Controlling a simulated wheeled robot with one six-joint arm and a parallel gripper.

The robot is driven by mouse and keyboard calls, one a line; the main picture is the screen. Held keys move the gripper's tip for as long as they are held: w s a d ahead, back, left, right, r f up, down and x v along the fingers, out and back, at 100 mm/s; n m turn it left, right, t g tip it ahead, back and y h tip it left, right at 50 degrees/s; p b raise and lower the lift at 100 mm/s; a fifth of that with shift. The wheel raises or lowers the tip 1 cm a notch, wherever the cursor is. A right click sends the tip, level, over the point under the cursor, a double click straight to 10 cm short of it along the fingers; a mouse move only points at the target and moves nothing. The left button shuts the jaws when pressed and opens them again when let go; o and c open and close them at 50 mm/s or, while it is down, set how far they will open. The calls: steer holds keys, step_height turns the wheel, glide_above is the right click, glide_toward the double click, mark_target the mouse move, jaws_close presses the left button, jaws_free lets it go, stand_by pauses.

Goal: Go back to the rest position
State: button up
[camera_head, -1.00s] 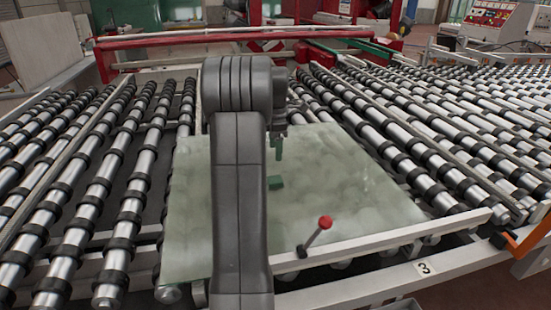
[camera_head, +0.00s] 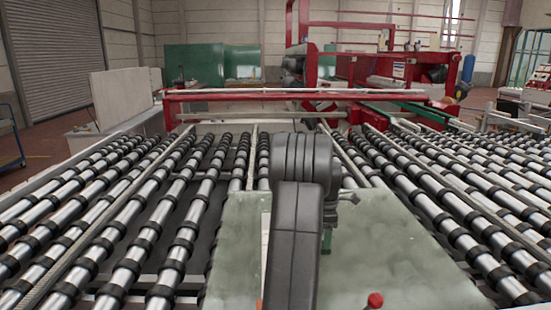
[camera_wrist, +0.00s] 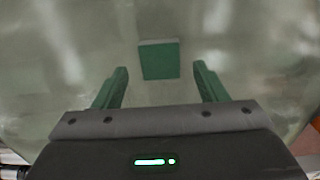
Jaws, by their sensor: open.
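My gripper (camera_wrist: 160,88) shows in the wrist view with its two green fingers spread apart and nothing between them. Beyond the fingertips a small green block (camera_wrist: 159,60) lies on the glass sheet (camera_wrist: 60,70). In the head view my arm crosses in front of the glass sheet (camera_head: 400,265), and only a bit of a green finger (camera_head: 326,241) shows beside it. The green block is hidden there behind my arm.
The glass lies on a roller conveyor (camera_head: 110,225) that spreads to both sides. A red-topped knob (camera_head: 375,300) stands at the near edge. A red crossbar (camera_head: 290,95) spans the far end, with a red machine (camera_head: 380,75) behind it.

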step_height(320, 180, down, 4)
steer(key=shift+r, duration=2.15)
